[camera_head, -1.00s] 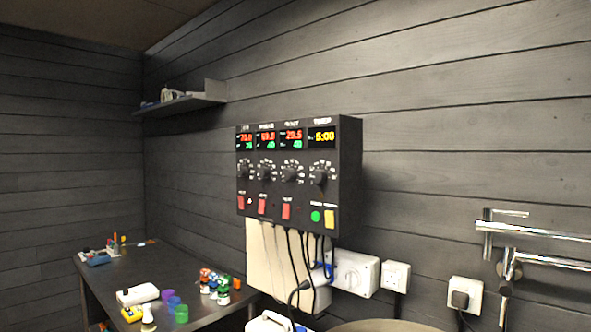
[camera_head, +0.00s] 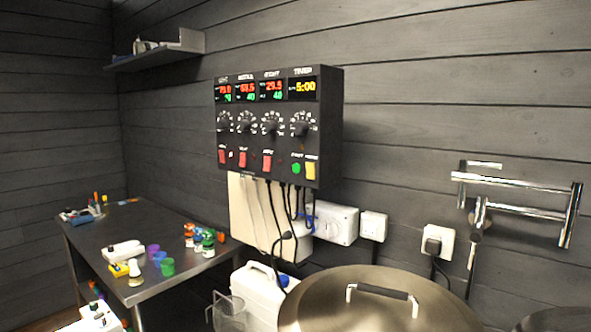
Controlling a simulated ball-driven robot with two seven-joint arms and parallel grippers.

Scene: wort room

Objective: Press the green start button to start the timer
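The green start button (camera_head: 296,168) is at the lower right of the black control box (camera_head: 331,130) on the wall. A yellow button (camera_head: 311,171) sits just to its right. The timer display (camera_head: 303,87) above reads 5:00 in yellow. Red switches (camera_head: 267,161) and dials (camera_head: 301,128) fill the rest of the box front. Neither of my grippers is in view.
A large steel kettle lid (camera_head: 340,300) with a handle is below the box. A white jug (camera_head: 262,290) stands left of it. A dark table (camera_head: 170,225) at left holds small bottles and cups. Wall sockets (camera_head: 374,226) and a chrome pipe (camera_head: 515,184) are at right.

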